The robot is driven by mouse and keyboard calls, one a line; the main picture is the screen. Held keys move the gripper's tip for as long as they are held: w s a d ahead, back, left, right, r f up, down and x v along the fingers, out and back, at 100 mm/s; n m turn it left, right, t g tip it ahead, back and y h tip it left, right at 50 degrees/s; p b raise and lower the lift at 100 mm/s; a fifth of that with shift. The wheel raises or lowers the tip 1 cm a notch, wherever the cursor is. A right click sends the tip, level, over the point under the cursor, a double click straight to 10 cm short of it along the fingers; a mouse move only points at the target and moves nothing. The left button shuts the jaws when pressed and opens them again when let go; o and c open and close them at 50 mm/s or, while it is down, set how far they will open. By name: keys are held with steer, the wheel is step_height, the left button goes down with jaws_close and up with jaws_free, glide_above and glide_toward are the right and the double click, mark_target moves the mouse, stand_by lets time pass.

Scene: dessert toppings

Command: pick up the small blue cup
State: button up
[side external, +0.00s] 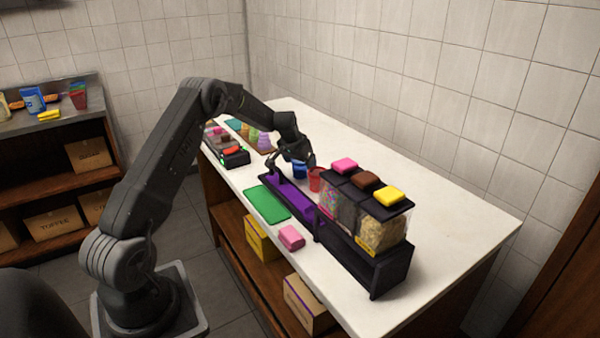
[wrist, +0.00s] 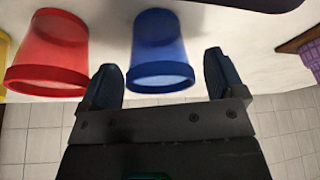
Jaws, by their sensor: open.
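The small blue cup (side external: 300,169) stands on the white counter, just behind the purple strip, partly hidden by my gripper in the side view. In the wrist view the blue cup (wrist: 160,55) appears upside down in the picture, ahead of the gap between the fingers. My gripper (wrist: 163,80) is open, with one dark finger on each side of that gap and nothing held. In the side view my gripper (side external: 286,168) is low over the counter beside the blue cup. I cannot tell whether a finger touches it.
A red cup (wrist: 50,55) stands close beside the blue cup; it also shows in the side view (side external: 316,180). Topping dispensers (side external: 362,205) stand to its right. A purple strip (side external: 290,200), green mat (side external: 266,203) and pink block (side external: 291,237) lie in front. The counter behind (side external: 400,170) is clear.

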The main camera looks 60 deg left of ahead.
steer(key=shift+x, duration=1.1)
steer(key=c, duration=1)
steer(key=shift+r, duration=0.1)
